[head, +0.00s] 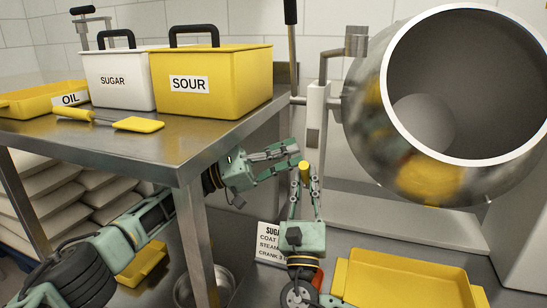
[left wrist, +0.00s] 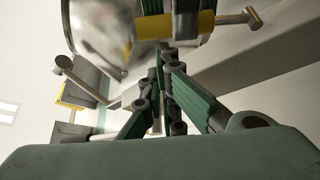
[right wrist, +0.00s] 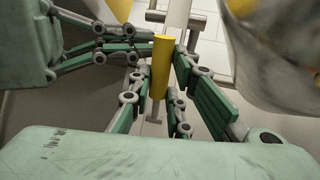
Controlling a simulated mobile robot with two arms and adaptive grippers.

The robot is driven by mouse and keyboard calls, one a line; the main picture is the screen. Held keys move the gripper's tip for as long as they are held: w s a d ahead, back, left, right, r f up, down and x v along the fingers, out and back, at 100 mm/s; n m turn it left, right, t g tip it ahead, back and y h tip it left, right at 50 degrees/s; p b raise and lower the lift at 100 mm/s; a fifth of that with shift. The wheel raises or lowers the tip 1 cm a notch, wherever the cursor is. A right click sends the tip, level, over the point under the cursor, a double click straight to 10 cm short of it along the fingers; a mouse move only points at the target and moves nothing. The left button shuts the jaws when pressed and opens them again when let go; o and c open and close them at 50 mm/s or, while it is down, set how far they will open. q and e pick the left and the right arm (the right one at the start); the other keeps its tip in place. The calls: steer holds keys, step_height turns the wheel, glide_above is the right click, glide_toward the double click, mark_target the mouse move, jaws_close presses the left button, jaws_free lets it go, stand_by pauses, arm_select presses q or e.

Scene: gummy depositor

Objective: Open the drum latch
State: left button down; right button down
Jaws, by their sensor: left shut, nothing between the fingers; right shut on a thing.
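A short yellow handle (head: 306,173), which looks like the drum latch's grip, stands below and left of the shiny drum (head: 364,130). My right gripper (head: 305,184) is shut on it from below. In the right wrist view the yellow handle (right wrist: 161,62) is upright between the fingers, with a metal rod below it. My left gripper (head: 296,153) is shut and empty, just left of and above the handle's top. In the left wrist view its closed fingertips (left wrist: 165,52) lie close to a yellow bar (left wrist: 180,24). Whether they touch it, I cannot tell.
A steel table (head: 150,145) at left holds a yellow SOUR bin (head: 225,95), a white SUGAR bin (head: 115,70) and a yellow scoop (head: 138,124). A yellow tray (head: 400,285) lies at front right. A printed card (head: 268,242) stands beside my right gripper.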

arm_select(q)
steer(key=shift+d, duration=0.15)
steer(key=shift+s+f+m+g, duration=0.4)
steer(key=shift+s+f+m, duration=0.1)
steer(key=shift+s, duration=0.2)
arm_select(e)
steer(key=shift+d, duration=0.1)
steer(key=c, duration=1.6)
jaws_free()
steer(key=shift+c, duration=0.2)
arm_select(q)
steer(key=shift+r, duration=0.15)
steer(key=shift+w, duration=0.1)
arm_select(e)
steer(key=shift+f, duration=0.1)
